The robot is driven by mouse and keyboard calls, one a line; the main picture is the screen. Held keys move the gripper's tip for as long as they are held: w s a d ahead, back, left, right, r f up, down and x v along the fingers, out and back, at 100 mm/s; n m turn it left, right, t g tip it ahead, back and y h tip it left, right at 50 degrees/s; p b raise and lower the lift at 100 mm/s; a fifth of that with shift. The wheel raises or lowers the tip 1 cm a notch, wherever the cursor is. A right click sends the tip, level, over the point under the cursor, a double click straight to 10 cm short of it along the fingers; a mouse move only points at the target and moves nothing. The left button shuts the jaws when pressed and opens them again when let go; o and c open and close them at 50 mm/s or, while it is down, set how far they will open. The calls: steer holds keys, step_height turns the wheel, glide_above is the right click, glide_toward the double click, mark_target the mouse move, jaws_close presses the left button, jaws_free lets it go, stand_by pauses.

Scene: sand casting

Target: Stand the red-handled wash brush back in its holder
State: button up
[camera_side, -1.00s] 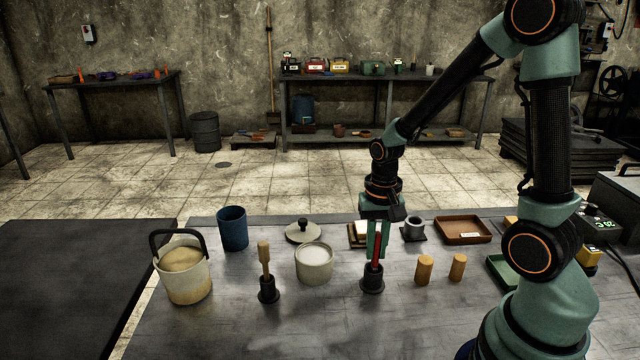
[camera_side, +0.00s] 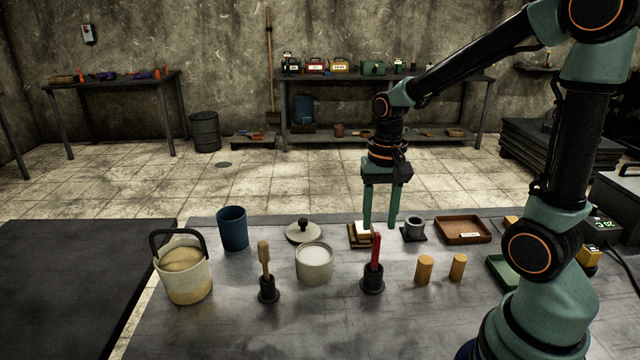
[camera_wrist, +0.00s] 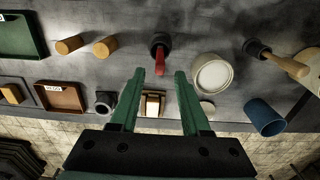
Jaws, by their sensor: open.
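The red-handled wash brush (camera_side: 376,250) stands upright in its black holder (camera_side: 372,283) on the metal table. Its red handle (camera_wrist: 160,62) also shows in the wrist view, rising from the dark holder (camera_wrist: 159,43). The brush's lower end is hidden inside the holder. My gripper (camera_side: 380,226) is open and empty. It is above and behind the brush, apart from it, with its fingers pointing down. In the wrist view the open fingers (camera_wrist: 156,75) have nothing between their tips.
A wooden-handled brush in a black holder (camera_side: 268,287) and a white pot (camera_side: 314,265) stand left. Two wooden cylinders (camera_side: 424,270) stand right. Behind are a small stacked block (camera_side: 360,235), a grey cup (camera_side: 414,229) and a brown tray (camera_side: 463,241). The front table is clear.

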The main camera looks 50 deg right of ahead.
step_height(320, 180, up, 4)
steer(key=shift+r, duration=0.2)
steer(key=shift+a+r, duration=0.15)
steer(key=shift+r, duration=0.1)
steer(key=s+a+r+n+t, duration=0.2)
steer(key=a+r+n+t, duration=0.2)
steer(key=a+n, duration=0.3)
steer(key=shift+r+n+t, duration=0.4)
steer(key=shift+n+t, duration=0.4)
steer(key=shift+n, duration=0.2)
